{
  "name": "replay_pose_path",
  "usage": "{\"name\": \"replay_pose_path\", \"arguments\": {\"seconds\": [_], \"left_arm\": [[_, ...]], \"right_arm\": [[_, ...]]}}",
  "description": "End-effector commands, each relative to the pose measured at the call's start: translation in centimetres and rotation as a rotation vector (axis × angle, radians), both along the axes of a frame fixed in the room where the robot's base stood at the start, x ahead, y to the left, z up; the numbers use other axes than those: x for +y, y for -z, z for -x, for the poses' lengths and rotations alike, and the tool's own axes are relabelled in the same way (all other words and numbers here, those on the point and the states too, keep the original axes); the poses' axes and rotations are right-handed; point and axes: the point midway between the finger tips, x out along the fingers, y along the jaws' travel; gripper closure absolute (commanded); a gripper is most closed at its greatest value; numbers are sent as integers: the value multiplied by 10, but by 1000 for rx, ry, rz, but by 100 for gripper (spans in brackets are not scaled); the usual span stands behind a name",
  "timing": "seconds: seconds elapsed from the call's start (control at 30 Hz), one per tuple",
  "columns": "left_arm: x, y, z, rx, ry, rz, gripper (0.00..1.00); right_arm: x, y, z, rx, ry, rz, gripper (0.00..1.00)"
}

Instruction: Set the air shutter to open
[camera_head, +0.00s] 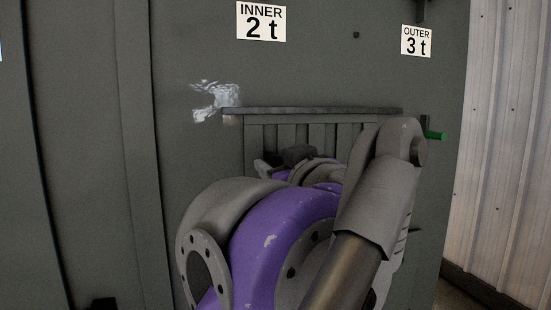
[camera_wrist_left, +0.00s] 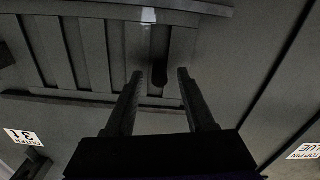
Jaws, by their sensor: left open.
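The air shutter (camera_head: 258,142) is a slatted grey panel under a ledge on the dark enclosure wall. My left arm covers much of it in the head view.
The wall carries an "INNER 2 t" label (camera_head: 262,21) and an "OUTER 3 t" label (camera_head: 416,41). A green-tipped peg (camera_head: 436,135) sticks out right of the shutter. A scuffed whitish patch (camera_head: 216,100) is at upper left. Ribbed metal cladding (camera_head: 508,130) stands at the right.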

Motion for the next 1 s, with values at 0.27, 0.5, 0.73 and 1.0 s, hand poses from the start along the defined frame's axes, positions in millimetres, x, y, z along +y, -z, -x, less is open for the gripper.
{"name": "replay_pose_path", "arguments": {"seconds": [0.27,0.5,0.73,1.0], "left_arm": [[5,0,-16,0,1,0,45],[5,0,-16,0,1,0,51],[5,0,-16,0,1,0,92],[5,0,-16,0,1,0,100]], "right_arm": [[0,-3,-1,-2,0,0,100],[0,-3,-1,-2,0,0,100],[0,-3,-1,-2,0,0,100],[0,-3,-1,-2,0,0,100]]}}
